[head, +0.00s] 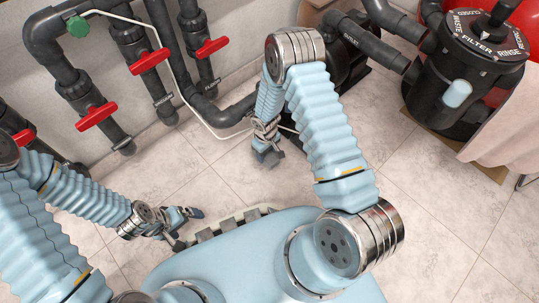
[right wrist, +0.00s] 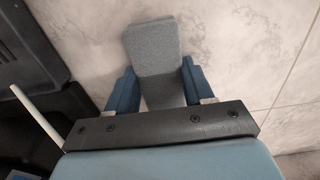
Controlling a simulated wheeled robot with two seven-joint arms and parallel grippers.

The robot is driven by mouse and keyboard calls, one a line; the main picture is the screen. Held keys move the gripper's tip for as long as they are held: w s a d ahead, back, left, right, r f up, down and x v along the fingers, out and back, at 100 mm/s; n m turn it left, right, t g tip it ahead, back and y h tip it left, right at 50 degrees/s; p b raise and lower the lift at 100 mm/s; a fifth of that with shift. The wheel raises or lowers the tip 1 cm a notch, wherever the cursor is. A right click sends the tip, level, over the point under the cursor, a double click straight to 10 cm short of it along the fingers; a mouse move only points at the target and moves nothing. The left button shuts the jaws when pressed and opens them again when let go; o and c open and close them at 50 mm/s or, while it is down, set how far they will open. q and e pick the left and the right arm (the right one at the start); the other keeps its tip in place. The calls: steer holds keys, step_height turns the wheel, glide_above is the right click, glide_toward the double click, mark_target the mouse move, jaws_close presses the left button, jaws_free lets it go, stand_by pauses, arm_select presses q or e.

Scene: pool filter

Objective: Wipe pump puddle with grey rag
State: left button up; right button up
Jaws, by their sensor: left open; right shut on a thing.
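My right gripper (head: 266,146) hangs over the tiled floor left of the pump (head: 350,65) in the head view. In the right wrist view, its blue fingers (right wrist: 153,88) are shut on the grey rag (right wrist: 154,50), a flat piece sticking out beyond the fingertips. In the head view the rag is small and hard to tell from the gripper. I cannot tell whether it touches the floor. My left gripper (head: 188,222) is open and empty, low on the left. I cannot make out a puddle in either view; my right arm hides part of the pump and floor.
Black pipes with red valve handles (head: 150,60) stand along the wall at left. A thin white hose (head: 182,85) curves down to the floor. The black filter valve (head: 470,60) stands at right beside a cloth-covered thing (head: 508,130). The floor (head: 430,210) at right is clear.

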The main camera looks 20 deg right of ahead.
mark_target(275, 162)
steer(key=shift+s+d+p, duration=0.15)
steer(key=shift+s+d, duration=0.1)
steer(key=shift+s, duration=0.55)
steer(key=shift+s+d+p, duration=0.2)
steer(key=shift+s+d, duration=0.1)
steer(key=shift+s, duration=0.45)
steer(key=shift+s+d+p, duration=0.15)
steer(key=shift+s+d, duration=0.1)
steer(key=shift+s, duration=0.55)
steer(key=shift+r+p, duration=0.55)
steer(key=shift+r, duration=0.4)
